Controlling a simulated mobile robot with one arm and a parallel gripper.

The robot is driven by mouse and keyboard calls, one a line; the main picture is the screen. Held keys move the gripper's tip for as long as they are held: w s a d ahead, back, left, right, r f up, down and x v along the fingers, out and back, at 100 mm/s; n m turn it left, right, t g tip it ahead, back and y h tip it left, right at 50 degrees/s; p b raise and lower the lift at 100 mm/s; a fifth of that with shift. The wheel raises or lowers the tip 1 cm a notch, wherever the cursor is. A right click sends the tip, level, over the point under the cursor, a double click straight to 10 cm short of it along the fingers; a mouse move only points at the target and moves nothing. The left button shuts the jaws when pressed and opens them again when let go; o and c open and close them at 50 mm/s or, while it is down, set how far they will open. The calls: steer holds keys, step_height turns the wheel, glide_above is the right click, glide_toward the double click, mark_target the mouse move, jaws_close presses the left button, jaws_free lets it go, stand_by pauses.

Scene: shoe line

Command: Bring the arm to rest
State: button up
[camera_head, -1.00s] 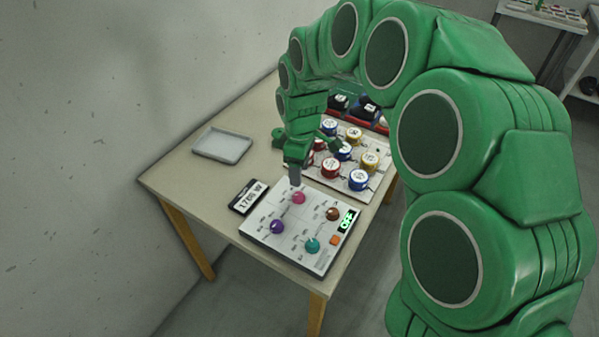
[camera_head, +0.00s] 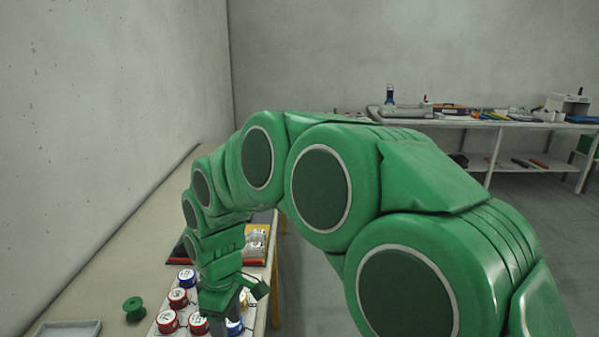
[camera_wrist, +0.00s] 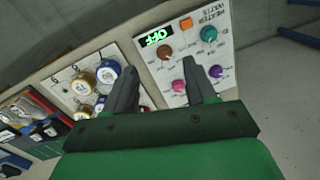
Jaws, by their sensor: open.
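My green arm arches across the head view. My gripper (camera_head: 240,290) points down at the lower left, over the board of round tins, and part of it is hidden. In the wrist view my gripper (camera_wrist: 160,88) is open, its two grey fingers apart with nothing between them. Beyond the fingers lies the heater panel (camera_wrist: 197,52), with coloured knobs, an orange square and a green "OFF" display. It is out of sight in the head view now.
The board (camera_head: 154,333) carries several red, blue and yellow tins. A green spool (camera_head: 133,309) and a grey tray (camera_head: 66,330) are on the bench (camera_head: 125,255) to its left. A wall runs along the bench. A long table (camera_head: 440,120) with tools stands at the back.

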steer(key=s+d+r+m, duration=0.2)
steer(key=d, duration=0.4)
steer(key=s+d+r+m, duration=0.2)
steer(key=d+m, duration=0.1)
steer(key=d, duration=0.4)
steer(key=s+d+r+m+g, duration=0.1)
steer(key=s+d+m, duration=0.9)
steer(key=s+d, duration=0.6)
steer(key=shift+s+d+r+m, duration=0.15)
steer(key=shift+s+d+m, duration=0.2)
steer(key=shift+s, duration=0.8)
